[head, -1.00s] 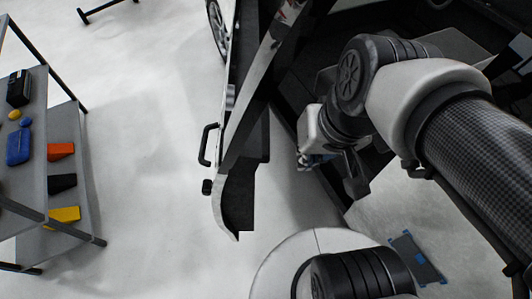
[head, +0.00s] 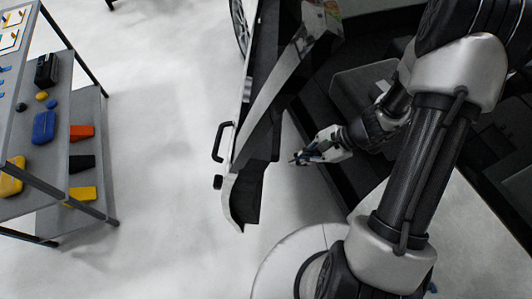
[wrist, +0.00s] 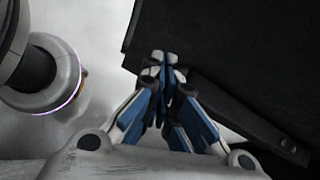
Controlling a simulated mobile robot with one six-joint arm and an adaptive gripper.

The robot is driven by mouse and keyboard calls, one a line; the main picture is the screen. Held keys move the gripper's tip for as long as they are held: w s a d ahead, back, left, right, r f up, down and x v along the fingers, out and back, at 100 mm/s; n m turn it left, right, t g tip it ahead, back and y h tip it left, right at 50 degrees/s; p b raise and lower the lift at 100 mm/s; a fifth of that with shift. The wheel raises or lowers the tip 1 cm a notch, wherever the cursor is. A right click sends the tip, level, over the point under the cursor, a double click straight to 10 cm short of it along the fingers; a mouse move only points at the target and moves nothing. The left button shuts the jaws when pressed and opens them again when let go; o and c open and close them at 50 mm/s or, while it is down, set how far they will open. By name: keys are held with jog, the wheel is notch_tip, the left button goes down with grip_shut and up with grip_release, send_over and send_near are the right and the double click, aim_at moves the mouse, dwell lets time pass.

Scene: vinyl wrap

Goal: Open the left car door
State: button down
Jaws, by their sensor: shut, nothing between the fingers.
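The car door (head: 238,192) stands swung out from the car in the head view, seen nearly edge-on, with a wide gap between it and the car's dark opening. Its black handle (head: 217,142) is on the outer, left side. My gripper (head: 294,161) is in that gap, on the inner side of the door, pointing left towards it. A small space shows between the fingertips and the door. In the wrist view my gripper (wrist: 165,62) has its blue and grey fingers closed together and empty. A dark panel fills the upper right there; I cannot tell which part it is.
A grey shelf rack (head: 75,160) with coloured items stands at the left. White floor (head: 160,110) between rack and door is clear. The dark car interior (head: 350,95) lies right of the gripper, close to my arm.

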notch_tip(320, 180, down, 7)
jog(key=s+d+m, duration=0.1)
jog(key=m, duration=0.3)
jog(key=w+a+f+b, duration=0.1)
jog(key=a+f+b, duration=0.1)
jog(key=a+f, duration=0.5)
jog(key=a, duration=0.4)
jog(key=shift+w+f+t+y+b, duration=0.2)
jog(key=shift+w+t+y+b, duration=0.1)
jog(key=shift+t+b, duration=0.1)
